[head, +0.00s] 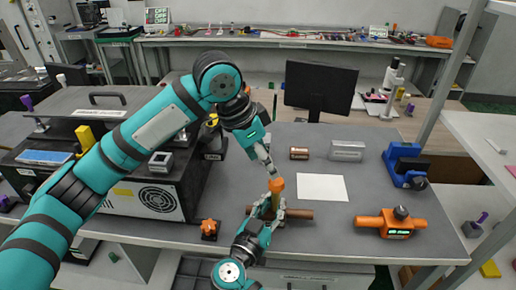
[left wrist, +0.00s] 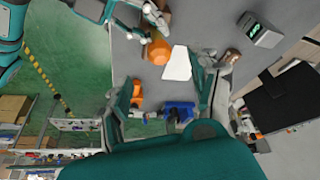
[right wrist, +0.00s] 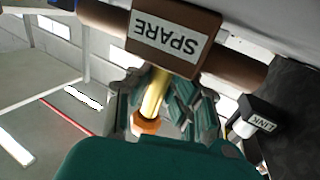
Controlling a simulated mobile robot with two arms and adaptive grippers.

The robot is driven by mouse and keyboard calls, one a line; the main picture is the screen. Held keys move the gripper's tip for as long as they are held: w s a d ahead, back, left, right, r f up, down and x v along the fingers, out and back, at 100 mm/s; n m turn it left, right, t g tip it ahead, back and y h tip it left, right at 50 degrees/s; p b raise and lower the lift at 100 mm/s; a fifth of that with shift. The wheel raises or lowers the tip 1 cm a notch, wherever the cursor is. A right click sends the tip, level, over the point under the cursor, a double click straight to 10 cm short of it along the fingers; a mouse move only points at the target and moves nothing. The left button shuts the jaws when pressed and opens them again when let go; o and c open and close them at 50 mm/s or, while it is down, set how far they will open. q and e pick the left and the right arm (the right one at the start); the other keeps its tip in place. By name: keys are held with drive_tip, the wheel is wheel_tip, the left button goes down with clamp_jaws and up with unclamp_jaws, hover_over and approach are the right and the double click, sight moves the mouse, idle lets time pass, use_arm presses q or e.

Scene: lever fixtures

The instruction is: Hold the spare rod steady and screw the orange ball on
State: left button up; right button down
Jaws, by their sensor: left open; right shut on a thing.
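The orange ball (head: 276,185) sits at the top of the yellow spare rod (right wrist: 154,94). The rod stands up from a brown block labelled SPARE (right wrist: 172,40) on a brown bar. My right gripper (head: 266,212) is shut on the rod, below the ball; its fingers also flank the rod in the right wrist view (right wrist: 158,100). My left gripper (head: 266,166) is open just above the ball. In the left wrist view, the ball (left wrist: 158,51) shows past the spread fingers, seemingly not between them. How far the ball is threaded cannot be seen.
White paper (head: 322,187) lies right of the rod. An orange knob (head: 209,228) and a black fan box (head: 158,198) are on the left.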

sight(276, 184)
use_arm(q)
drive_tip(key=x, duration=0.8)
drive_tip(key=shift+f, duration=0.15)
drive_tip(key=c, duration=1.2)
drive_tip(key=m+g, duration=0.1)
drive_tip(key=m, duration=0.1)
drive_tip(key=m+g, duration=0.1)
drive_tip(key=m, duration=0.2)
drive_tip(key=shift+w+m+h, duration=0.15)
drive_tip(key=shift+m+h, duration=0.15)
drive_tip(key=m+g, duration=0.2)
drive_tip(key=m, duration=0.3)
drive_tip(key=shift+w+m, duration=0.1)
drive_tip(key=shift+m, duration=0.3)
drive_tip(key=m+g+y, duration=0.1)
drive_tip(key=m, duration=0.1)
drive_tip(key=m+g+y, duration=0.1)
drive_tip(key=m, duration=0.2)
drive_tip(key=shift+d+m, duration=0.1)
drive_tip(key=shift+m, duration=0.2)
drive_tip(key=m+y, duration=0.1)
drive_tip(key=m, duration=0.2)
drive_tip(key=m+y, duration=0.1)
drive_tip(key=m, duration=0.2)
drive_tip(key=shift+w+g, duration=0.1)
drive_tip(key=shift+g, duration=0.3)
drive_tip(key=o, duration=1.3)
drive_tip(key=shift+d, duration=0.1)
